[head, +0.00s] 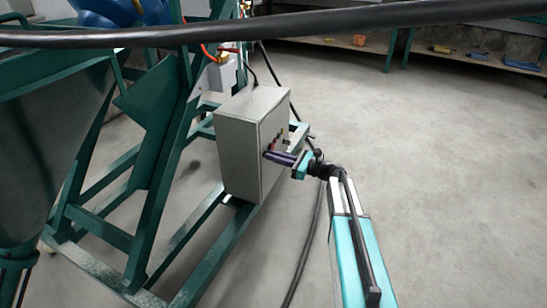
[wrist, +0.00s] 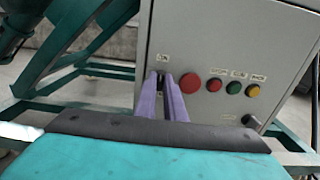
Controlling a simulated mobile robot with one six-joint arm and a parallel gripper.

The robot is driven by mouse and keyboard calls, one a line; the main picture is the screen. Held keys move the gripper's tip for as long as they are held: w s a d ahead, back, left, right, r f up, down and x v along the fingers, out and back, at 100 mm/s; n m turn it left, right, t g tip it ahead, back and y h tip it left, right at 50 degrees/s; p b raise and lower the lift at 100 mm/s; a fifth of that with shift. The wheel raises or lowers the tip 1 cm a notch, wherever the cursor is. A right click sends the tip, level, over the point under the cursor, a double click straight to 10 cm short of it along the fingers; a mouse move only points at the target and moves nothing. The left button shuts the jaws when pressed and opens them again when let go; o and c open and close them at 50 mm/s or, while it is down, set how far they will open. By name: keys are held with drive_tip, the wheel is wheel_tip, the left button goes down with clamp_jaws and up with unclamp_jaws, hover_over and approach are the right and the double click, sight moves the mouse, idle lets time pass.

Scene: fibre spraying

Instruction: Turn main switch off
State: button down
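The grey control box (head: 245,140) stands on the green frame, and its front face (wrist: 215,50) fills much of the wrist view. My gripper (head: 272,156) reaches that face from the right in the head view. In the wrist view its two purple fingers (wrist: 161,80) point at the panel's left side, below a small label. A dark part, which looks like the main switch (wrist: 160,76), shows in the narrow gap between the fingertips. The fingers hide most of it. Whether they press on it or only stand around it cannot be told.
To the right of the fingers are a large red button (wrist: 190,82) and small red, green (wrist: 233,87) and yellow buttons. A black knob (wrist: 250,121) sits lower right. A black hose (head: 300,22) crosses the head view's top. The floor to the right is clear.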

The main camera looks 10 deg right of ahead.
drive_tip(key=shift+a, duration=0.1)
drive_tip(key=shift+n, duration=0.5)
drive_tip(key=shift+d+f+n+b, duration=0.15)
drive_tip(key=shift+n+b, duration=1)
drive_tip(key=shift+n, duration=3.05)
drive_tip(key=shift+d+f+n+b, duration=0.1)
drive_tip(key=shift+n+b, duration=1.05)
drive_tip(key=shift+n, duration=3.05)
drive_tip(key=shift+r, duration=0.1)
drive_tip(key=c, duration=2)
unclamp_jaws()
drive_tip(key=shift+o, duration=0.8)
drive_tip(key=shift+a, duration=0.1)
drive_tip(key=shift+s, duration=0.1)
